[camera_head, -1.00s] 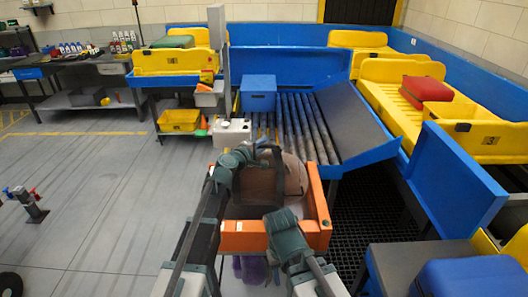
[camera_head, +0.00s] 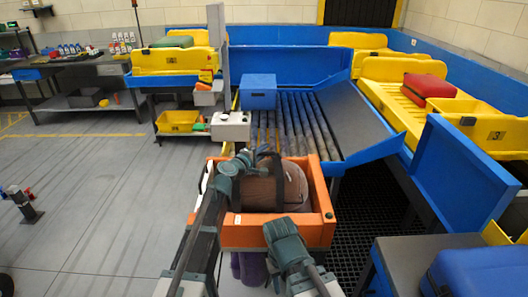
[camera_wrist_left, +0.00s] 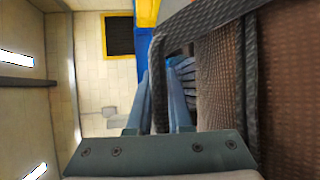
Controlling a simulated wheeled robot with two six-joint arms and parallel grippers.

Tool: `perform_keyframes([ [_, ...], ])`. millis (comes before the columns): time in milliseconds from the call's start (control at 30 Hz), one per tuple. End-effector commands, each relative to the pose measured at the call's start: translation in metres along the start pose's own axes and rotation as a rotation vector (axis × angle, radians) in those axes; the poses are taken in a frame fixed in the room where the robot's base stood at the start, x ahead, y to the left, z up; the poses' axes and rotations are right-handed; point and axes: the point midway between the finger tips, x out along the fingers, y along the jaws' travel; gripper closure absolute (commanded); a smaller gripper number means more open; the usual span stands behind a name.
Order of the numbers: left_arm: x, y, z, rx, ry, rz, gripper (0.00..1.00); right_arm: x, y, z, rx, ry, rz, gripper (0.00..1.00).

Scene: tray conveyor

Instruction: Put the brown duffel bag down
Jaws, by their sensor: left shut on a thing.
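The brown duffel bag (camera_head: 275,192) has dark straps and sits within the walls of an orange crate (camera_head: 262,236). Whether its underside touches the crate floor is hidden. My left gripper (camera_head: 246,160) is at the bag's upper left, shut on its dark handle. In the left wrist view the dark strap rises from near the fingers (camera_wrist_left: 160,105), with the brown bag (camera_wrist_left: 290,90) filling the right side. My right gripper (camera_head: 285,238) is in front of the crate's near wall, apart from the bag; its fingers cannot be made out.
A roller conveyor (camera_head: 296,125) with a blue box (camera_head: 258,92) lies behind the crate. A grey box (camera_head: 231,126) stands near the crate's far left corner. A blue case (camera_head: 480,274) is at the lower right.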

Motion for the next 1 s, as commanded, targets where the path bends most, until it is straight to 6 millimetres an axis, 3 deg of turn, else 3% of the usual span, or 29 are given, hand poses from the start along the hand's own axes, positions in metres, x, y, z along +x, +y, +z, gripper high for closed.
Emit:
perform_keyframes([
  [367, 0.000, -0.002, -0.001, -0.002, 0.001, 0.002, 1.00, 0.003, 0.000, 0.000, 0.000, 0.000, 0.000, 0.50],
  [400, 0.000, -0.002, 0.000, 0.000, 0.000, 0.000, 0.78, 0.002, 0.000, 0.000, 0.000, 0.000, 0.000, 0.50],
  [567, 0.000, -0.002, 0.000, 0.000, 0.000, 0.000, 0.52, 0.002, 0.000, 0.000, 0.000, 0.000, 0.000, 0.50],
  [900, 0.000, 0.002, 0.000, 0.000, 0.000, 0.000, 0.52, -0.002, 0.000, 0.000, 0.000, 0.000, 0.000, 0.50],
  [1000, -0.015, 0.001, 0.000, -0.001, 0.002, 0.000, 0.52, -0.003, 0.000, 0.000, 0.000, 0.000, 0.000, 0.50],
])
